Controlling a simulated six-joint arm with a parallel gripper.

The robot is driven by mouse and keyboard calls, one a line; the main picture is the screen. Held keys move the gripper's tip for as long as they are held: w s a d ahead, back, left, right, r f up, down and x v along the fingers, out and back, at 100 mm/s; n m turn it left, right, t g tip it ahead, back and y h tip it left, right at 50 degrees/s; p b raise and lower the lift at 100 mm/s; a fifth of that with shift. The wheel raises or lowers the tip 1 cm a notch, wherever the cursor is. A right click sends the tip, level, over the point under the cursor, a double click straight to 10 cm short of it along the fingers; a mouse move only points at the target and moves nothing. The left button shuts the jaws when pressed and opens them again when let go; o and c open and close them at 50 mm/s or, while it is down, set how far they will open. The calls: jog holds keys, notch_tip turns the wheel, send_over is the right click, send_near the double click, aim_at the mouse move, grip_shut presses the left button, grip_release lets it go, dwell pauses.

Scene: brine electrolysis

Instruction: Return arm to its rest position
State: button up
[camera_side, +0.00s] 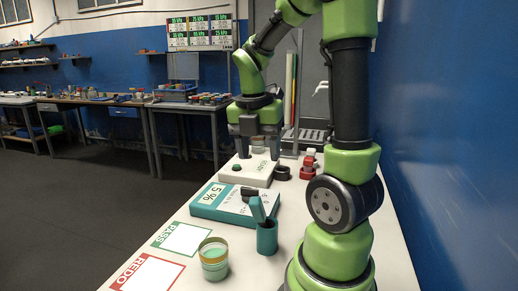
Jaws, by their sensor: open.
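My gripper (256,145) points down at the far part of the white table (135,270), just over or behind a white box-like device (250,171) with a dark green button. Its two dark fingers are apart. A small pale cylindrical object (258,144) shows between or behind the fingers; I cannot tell whether they touch it.
PASS (181,239) and REDO (148,273) squares lie at front left. Red and dark small parts (307,168) sit right of the white device. A blue wall (440,150) borders the right.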

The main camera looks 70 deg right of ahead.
dwell(0.4)
jog(key=a+r+m+t+y, duration=0.1)
jog(key=a+r+m+t, duration=0.2)
jog(key=a+m, duration=0.5)
jog(key=s+a+r+m+t+y, duration=0.1)
jog(key=a+r+m+t+y, duration=0.1)
jog(key=a+m, duration=0.6)
jog(key=shift+s+a+r+m+t, duration=0.55)
jog(key=shift+m+t, duration=0.85)
jog(key=shift+m, duration=1.6)
jog(key=shift+w+d+r, duration=0.15)
jog(key=shift+w, duration=0.15)
